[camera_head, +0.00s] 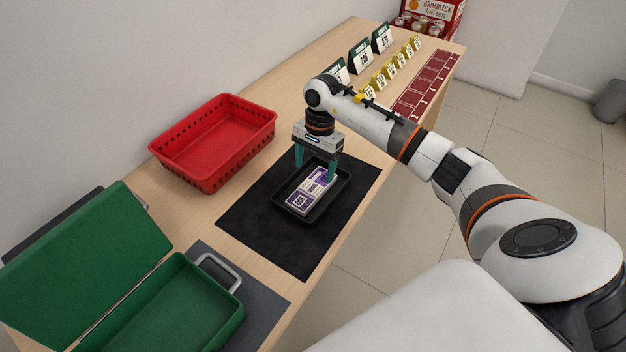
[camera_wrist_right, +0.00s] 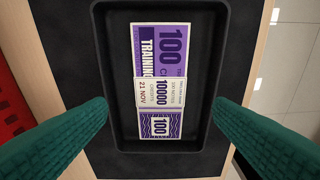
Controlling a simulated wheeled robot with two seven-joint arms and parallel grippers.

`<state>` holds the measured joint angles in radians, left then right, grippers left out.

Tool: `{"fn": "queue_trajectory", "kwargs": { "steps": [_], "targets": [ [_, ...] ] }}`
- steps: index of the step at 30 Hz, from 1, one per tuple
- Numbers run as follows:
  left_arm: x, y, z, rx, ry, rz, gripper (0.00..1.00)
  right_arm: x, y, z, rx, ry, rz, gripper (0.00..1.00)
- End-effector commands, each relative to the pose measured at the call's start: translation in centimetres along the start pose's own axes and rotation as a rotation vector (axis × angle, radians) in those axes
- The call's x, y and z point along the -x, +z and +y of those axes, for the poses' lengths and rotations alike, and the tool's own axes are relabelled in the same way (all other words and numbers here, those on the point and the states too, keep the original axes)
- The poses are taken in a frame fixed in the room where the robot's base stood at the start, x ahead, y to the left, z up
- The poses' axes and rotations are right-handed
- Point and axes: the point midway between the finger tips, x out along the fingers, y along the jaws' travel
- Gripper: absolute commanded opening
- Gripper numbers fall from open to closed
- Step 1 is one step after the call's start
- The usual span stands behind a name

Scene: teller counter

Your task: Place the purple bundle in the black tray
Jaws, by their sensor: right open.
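The purple bundle (camera_head: 312,189) is a stack of purple and white notes with a pale band around its middle. It lies flat inside the black tray (camera_head: 281,207), which stands on a black mat. My right gripper (camera_head: 316,172) is right above the tray, open, with its green fingers on either side of the bundle. In the right wrist view the bundle (camera_wrist_right: 160,58) lies between the two fingers, with a gap on each side, within the tray's walls (camera_wrist_right: 102,60). My left gripper is not in view.
A red basket (camera_head: 166,151) stands left of the mat (camera_head: 262,244). An open green cash box (camera_head: 165,318) is at the front left. Number signs, yellow markers and a dark red strip (camera_head: 427,84) are at the far end. Bare counter lies between basket and mat.

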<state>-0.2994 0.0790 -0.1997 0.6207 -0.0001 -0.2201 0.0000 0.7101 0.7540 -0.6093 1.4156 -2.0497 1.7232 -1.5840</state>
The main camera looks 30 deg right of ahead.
Motion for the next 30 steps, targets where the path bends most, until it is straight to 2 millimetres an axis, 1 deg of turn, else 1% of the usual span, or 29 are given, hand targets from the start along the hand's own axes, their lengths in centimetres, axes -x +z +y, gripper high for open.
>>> {"fn": "queue_trajectory", "kwargs": {
  "steps": [1,3,6,10,15,30],
  "targets": [
    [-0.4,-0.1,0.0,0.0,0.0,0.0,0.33,1.1,0.1,0.1,0.001,0.003,-0.005,0.76],
    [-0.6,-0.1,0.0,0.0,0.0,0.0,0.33,2.5,0.1,0.1,0.0,0.003,-0.004,0.76],
    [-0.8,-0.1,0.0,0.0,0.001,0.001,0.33,4.2,0.1,0.1,0.0,0.003,-0.003,0.76],
    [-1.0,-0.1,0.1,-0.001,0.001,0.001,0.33,5.6,0.0,0.0,-0.001,0.001,-0.002,0.76],
    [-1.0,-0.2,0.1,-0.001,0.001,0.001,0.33,6.2,0.0,0.0,0.0,-0.002,0.0,0.76],
    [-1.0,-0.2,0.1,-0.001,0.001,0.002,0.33,6.1,0.0,0.0,0.0,-0.001,0.0,0.76]
  ]
}}
